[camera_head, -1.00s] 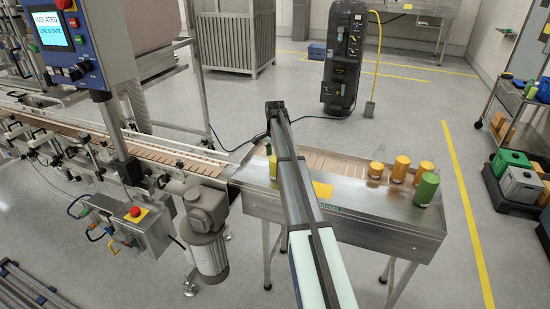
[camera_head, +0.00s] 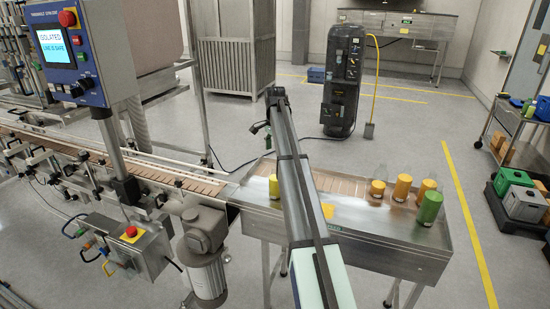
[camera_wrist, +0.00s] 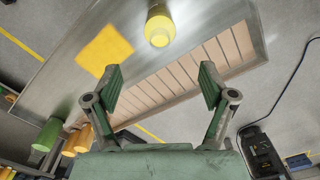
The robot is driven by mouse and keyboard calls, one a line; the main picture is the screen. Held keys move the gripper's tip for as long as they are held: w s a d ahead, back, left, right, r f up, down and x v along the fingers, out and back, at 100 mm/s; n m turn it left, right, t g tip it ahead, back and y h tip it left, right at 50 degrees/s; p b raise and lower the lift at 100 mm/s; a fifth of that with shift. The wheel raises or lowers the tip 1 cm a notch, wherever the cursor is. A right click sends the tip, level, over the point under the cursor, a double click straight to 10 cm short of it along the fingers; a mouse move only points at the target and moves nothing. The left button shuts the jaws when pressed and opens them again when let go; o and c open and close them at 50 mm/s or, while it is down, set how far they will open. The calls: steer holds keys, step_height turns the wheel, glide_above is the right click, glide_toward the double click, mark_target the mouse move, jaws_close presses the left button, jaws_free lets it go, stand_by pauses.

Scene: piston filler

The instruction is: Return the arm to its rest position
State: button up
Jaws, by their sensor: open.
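My gripper (camera_wrist: 160,92) is open and empty in the wrist view, its two fingers spread wide above the metal tray table (camera_wrist: 240,25). A yellow container (camera_wrist: 158,25) stands on the table beyond the fingertips, apart from them. In the head view my arm reaches out over the table (camera_head: 400,248). The gripper itself is not clearly visible there; only a small dark part shows near the arm's far end. The yellow container (camera_head: 274,187) shows just left of the arm.
Several yellow-capped containers (camera_head: 402,188) and a green one (camera_head: 429,208) stand on the table's right part. A conveyor (camera_head: 170,178) joins at left, with a control panel (camera_head: 60,50) above it. A dark column unit (camera_head: 341,85) stands behind.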

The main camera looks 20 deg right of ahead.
stand_by(0.4)
steer(key=s+a+f+n, duration=0.6)
steer(key=s+a+f, duration=0.6)
steer(key=f, duration=0.4)
steer(key=s+a+f+n, duration=0.6)
steer(key=s+a+f, duration=0.4)
steer(key=s+f, duration=0.55)
steer(key=s+a+f+n+g, duration=0.1)
steer(key=s+f+g, duration=0.1)
steer(key=s+f, duration=0.5)
steer(key=s+a+f+n+g, duration=0.1)
steer(key=s+f, duration=0.7)
steer(key=s, duration=1)
steer(key=s+a+f+n+g, duration=0.2)
steer(key=s+f, duration=0.6)
steer(key=s, duration=0.5)
steer(key=shift+f+g, duration=0.15)
steer(key=shift+g, duration=0.65)
